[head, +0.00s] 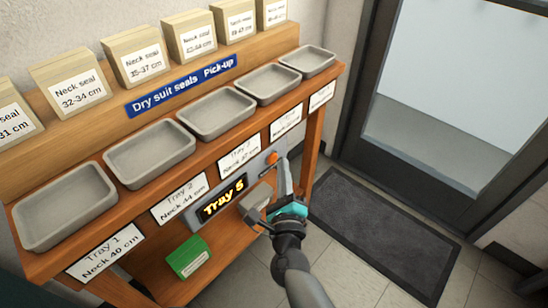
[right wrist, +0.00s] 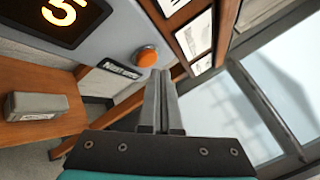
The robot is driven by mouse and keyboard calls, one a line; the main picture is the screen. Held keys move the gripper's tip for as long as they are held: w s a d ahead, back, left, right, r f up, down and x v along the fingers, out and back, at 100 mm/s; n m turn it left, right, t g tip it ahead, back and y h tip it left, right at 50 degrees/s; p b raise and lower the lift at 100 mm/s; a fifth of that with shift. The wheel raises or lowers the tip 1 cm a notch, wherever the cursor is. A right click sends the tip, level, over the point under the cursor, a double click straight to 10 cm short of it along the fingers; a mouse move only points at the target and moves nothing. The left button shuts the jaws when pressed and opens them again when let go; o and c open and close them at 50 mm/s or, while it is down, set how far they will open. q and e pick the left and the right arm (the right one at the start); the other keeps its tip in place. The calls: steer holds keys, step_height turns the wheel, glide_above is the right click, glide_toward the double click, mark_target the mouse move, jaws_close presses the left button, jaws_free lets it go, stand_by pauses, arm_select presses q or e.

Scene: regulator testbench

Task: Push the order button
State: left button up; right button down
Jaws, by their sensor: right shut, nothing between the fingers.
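The orange round order button (head: 272,157) sits on the grey panel (head: 201,217) at the front of the bench, right of a display (head: 223,197) reading "Tray 5". My right gripper (head: 282,166) is shut and empty, its fingers pointing up close to the right side of the button in the head view. In the right wrist view, the button (right wrist: 147,56) shows just ahead and slightly left of the shut fingertips (right wrist: 161,74), with a visible gap in the picture. Whether they touch is hard to tell, but they look apart. My left gripper is not in view.
Several grey trays (head: 150,152) stand on the wooden bench, with neck seal boxes (head: 70,84) behind. A green box (head: 188,256) lies on the lower shelf, and a grey box (right wrist: 33,107) is below the panel. A dark mat (head: 385,230) lies before the door.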

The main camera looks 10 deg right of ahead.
steer(key=shift+s+d, duration=0.1)
steer(key=s+d, duration=0.1)
steer(key=s, duration=0.1)
steer(key=s+d, duration=0.2)
steer(key=shift+p, duration=0.4)
stand_by(0.5)
